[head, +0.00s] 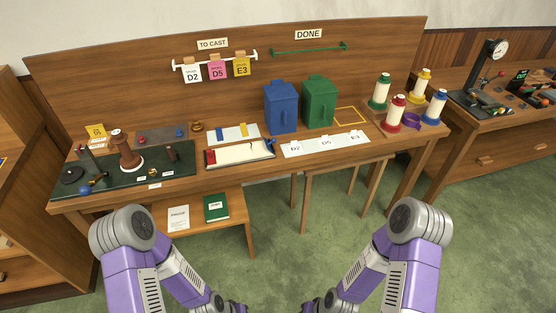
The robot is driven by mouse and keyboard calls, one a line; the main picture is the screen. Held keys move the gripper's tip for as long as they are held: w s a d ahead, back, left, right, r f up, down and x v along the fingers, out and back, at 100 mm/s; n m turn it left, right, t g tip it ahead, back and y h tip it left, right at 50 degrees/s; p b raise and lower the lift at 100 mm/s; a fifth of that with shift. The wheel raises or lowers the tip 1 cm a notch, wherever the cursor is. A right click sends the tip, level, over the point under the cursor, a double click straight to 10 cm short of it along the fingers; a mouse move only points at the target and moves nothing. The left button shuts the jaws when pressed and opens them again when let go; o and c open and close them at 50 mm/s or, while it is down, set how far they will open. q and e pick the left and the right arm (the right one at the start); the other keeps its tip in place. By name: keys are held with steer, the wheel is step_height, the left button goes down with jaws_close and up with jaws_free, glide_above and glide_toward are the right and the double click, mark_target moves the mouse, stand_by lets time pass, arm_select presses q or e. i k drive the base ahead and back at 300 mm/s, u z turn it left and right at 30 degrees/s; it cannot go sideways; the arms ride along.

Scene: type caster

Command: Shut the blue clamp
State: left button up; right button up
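Nothing in the head view is plain enough to be named the blue clamp for sure. A blue-knobbed lever (86,189) sits at the front left of the dark green base (135,185) on the bench. Its open or shut position is too small to tell. A brown cylinder post (126,150) stands on that base with a dark disc (72,175) to its left. Both my purple and white arms show at the bottom, and their grippers are below the frame, out of view.
A wooden bench (290,167) holds a cream tray (240,153), a blue bin (281,108), a green bin (319,102) and several coloured spools at the right. A low shelf (236,226) holds a green book (216,208). Cards hang under the TO CAST sign (212,43).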

mark_target(273, 140)
steer(key=u, duration=0.5)
steer(key=k, duration=0.2)
steer(key=z, duration=1.4)
steer(key=i, duration=0.9)
steer(key=u, duration=0.1)
